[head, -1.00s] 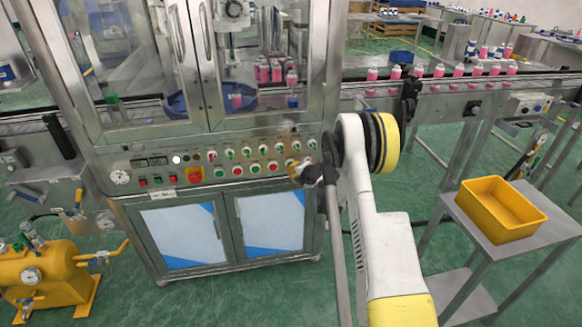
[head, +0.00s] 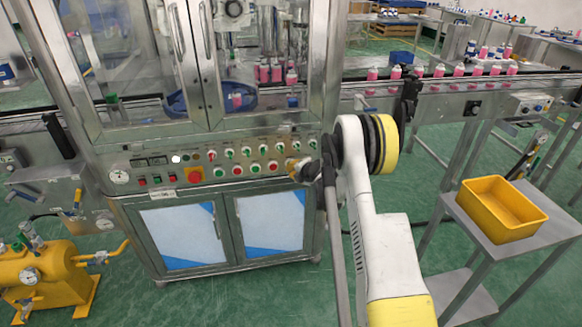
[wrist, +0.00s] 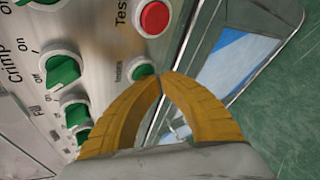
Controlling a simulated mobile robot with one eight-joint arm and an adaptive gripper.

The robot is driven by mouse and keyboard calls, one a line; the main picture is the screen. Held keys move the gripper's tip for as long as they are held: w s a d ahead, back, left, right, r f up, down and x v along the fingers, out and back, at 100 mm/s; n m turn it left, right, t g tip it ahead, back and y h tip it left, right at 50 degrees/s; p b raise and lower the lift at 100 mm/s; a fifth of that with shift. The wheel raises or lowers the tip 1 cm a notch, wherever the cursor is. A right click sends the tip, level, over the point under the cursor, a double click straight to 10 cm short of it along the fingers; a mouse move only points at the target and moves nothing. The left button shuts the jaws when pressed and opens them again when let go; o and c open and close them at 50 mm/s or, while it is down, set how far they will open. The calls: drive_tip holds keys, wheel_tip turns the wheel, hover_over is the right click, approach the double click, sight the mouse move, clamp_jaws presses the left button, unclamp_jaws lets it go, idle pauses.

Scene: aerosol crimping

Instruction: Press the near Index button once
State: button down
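The control panel (head: 205,160) on the machine front carries two rows of knobs and buttons. In the wrist view, a green button (wrist: 142,69) with a small label, which seems to read Index, sits just beyond my fingertips. My gripper (wrist: 160,76) has yellow fingers whose tips meet, with nothing between them. The tips overlap the button's lower edge in this view; I cannot tell whether they touch it. In the head view, my gripper (head: 292,166) is at the right end of the lower button row and hides the button there.
A red button (wrist: 154,18) marked Test is close by. Green selector knobs (wrist: 62,69) line the panel on the left. In the head view, a red emergency button (head: 195,175) is farther left. A yellow bin (head: 503,208) stands on a side table at right.

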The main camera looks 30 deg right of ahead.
drive_tip(key=shift+w+d, duration=0.1)
drive_tip(key=shift+w, duration=0.1)
drive_tip(key=shift+s, duration=0.1)
idle(0.4)
drive_tip(key=shift+s+a+b, duration=0.3)
drive_tip(key=shift+s, duration=0.4)
drive_tip(key=s, duration=0.1)
drive_tip(key=s+a, duration=0.1)
drive_tip(key=s, duration=0.1)
drive_tip(key=s+b, duration=0.1)
drive_tip(key=shift+s+a, duration=0.25)
drive_tip(key=shift+s, duration=0.15)
idle(0.7)
